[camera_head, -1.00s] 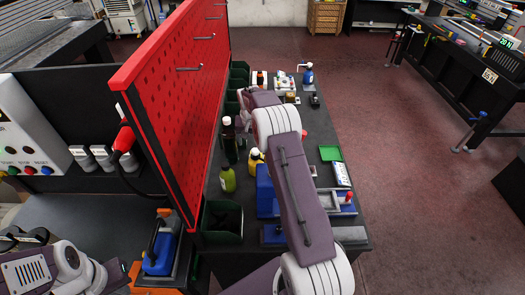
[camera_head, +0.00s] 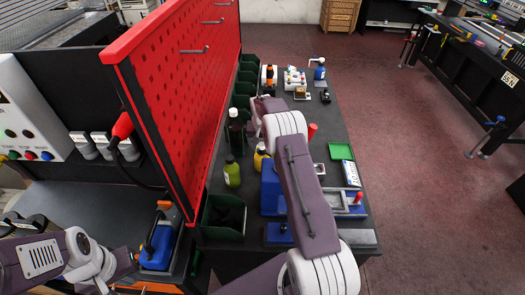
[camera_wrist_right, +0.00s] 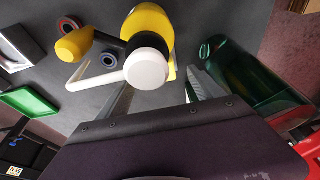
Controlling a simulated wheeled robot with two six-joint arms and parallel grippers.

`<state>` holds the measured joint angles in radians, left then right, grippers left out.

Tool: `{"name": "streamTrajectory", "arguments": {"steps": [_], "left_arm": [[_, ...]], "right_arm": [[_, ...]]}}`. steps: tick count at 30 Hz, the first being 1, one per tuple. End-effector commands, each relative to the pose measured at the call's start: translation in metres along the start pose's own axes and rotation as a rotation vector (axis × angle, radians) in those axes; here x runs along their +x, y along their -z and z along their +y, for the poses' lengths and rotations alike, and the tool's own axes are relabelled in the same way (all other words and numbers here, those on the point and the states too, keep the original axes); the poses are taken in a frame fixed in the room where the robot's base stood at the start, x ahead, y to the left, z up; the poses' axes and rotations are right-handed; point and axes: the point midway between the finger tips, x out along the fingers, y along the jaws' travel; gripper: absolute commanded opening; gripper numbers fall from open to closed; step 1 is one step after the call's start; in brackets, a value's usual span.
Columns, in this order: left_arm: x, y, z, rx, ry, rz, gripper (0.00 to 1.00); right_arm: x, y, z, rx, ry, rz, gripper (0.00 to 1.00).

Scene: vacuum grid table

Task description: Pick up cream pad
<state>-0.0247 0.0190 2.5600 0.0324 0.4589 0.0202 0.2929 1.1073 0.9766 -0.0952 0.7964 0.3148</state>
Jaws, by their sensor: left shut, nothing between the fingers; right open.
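I cannot pick out a cream pad for certain in either view. My left gripper (camera_head: 120,270) is at the lower left of the head view, shut and empty, away from the long bench. My right arm reaches over that bench, and its gripper is mostly hidden behind the arm there. In the right wrist view my right gripper (camera_wrist_right: 158,98) is open, its two fingers apart. A yellow bottle (camera_wrist_right: 148,30) with a black collar and white spout (camera_wrist_right: 147,70) shows just beyond the fingers; contact cannot be told. The yellow bottle also shows in the head view (camera_head: 261,160).
A red pegboard (camera_head: 175,100) stands along the bench's left side, with dark green bins (camera_head: 222,217) below it. A green bottle (camera_head: 232,174), a red cylinder (camera_head: 312,130), a green tray (camera_head: 341,151) and a blue-white spray bottle (camera_head: 319,70) stand on the bench.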

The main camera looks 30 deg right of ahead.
Motion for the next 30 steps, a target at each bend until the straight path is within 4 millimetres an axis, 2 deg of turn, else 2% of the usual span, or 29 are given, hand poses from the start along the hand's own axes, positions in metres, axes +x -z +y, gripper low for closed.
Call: {"name": "streamTrajectory", "arguments": {"steps": [3, 6, 9, 15, 17, 22, 24, 30], "left_arm": [[-0.013, 0.001, 0.000, 0.000, 0.000, 0.000, 0.00], [-0.014, 0.002, 0.000, 0.000, 0.000, 0.000, 0.00], [-0.015, 0.002, 0.000, 0.000, 0.000, 0.000, 0.00], [-0.014, 0.001, 0.000, 0.000, 0.000, 0.000, 0.00], [-0.014, 0.001, 0.000, 0.000, 0.000, 0.000, 0.00], [-0.014, 0.001, 0.000, 0.000, 0.000, 0.000, 0.00], [-0.014, 0.001, 0.000, 0.000, 0.000, 0.000, 0.00], [-0.012, 0.001, 0.000, 0.000, 0.000, 0.000, 0.00]], "right_arm": [[0.019, 0.001, 0.001, 0.000, -0.001, -0.004, 0.76], [0.037, 0.001, 0.000, 0.000, -0.001, -0.003, 0.76], [0.044, 0.001, 0.000, 0.000, 0.000, -0.001, 0.76], [0.045, 0.001, 0.000, 0.000, 0.000, -0.001, 0.76], [0.045, 0.001, 0.000, 0.000, 0.000, -0.001, 0.62], [0.045, 0.001, 0.000, 0.000, 0.000, -0.001, 0.15], [0.045, 0.001, 0.000, 0.000, 0.000, -0.001, 0.05], [0.042, 0.002, 0.000, 0.000, 0.000, 0.000, 0.05]]}}
